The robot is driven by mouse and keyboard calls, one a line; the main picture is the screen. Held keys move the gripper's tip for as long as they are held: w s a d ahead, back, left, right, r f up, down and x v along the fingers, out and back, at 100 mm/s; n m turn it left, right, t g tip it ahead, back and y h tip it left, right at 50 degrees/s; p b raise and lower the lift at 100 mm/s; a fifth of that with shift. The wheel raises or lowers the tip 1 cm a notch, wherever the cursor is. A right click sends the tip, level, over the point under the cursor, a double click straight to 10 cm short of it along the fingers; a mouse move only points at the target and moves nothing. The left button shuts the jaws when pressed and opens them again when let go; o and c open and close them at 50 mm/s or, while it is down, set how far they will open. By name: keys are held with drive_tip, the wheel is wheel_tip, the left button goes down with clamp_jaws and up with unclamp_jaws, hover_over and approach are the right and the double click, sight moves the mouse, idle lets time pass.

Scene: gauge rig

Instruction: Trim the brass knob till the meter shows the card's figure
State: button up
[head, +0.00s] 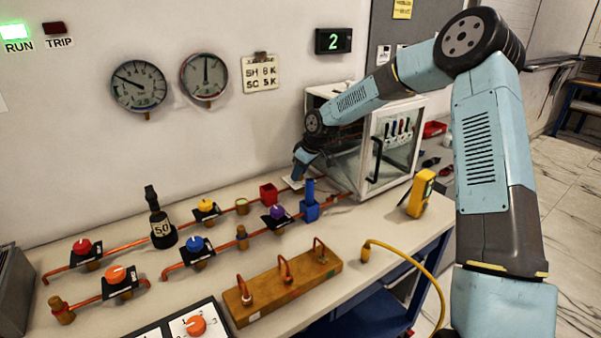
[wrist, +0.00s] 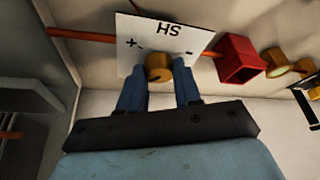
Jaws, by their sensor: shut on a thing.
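In the wrist view the brass knob (wrist: 158,66) stands on a white plate (wrist: 190,38) marked SH, with plus and minus signs. My gripper (wrist: 158,80) has its two blue fingers on either side of the knob and is shut on it. In the head view my gripper (head: 299,176) reaches down beside the glass-fronted cabinet, and the knob is hidden there. The card (head: 260,73) on the wall appears to read SH 8 K and SC 5 K. The digital meter (head: 333,41) shows a green 2.
A red block (head: 268,193) and a blue block (head: 310,208) stand close to my gripper. The cabinet (head: 393,150) is to its right. Copper pipes with coloured valve knobs run left along the bench. Two dial gauges (head: 138,83) (head: 204,76) hang on the wall.

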drive_tip(key=shift+w+d, duration=0.15)
drive_tip(key=shift+d, duration=0.2)
drive_tip(key=o, duration=1)
drive_tip(key=shift+a, duration=0.2)
drive_tip(key=shift+o, duration=0.2)
drive_tip(key=v, duration=1.3)
drive_tip(key=shift+d+r, duration=0.2)
drive_tip(key=shift+r, duration=0.05)
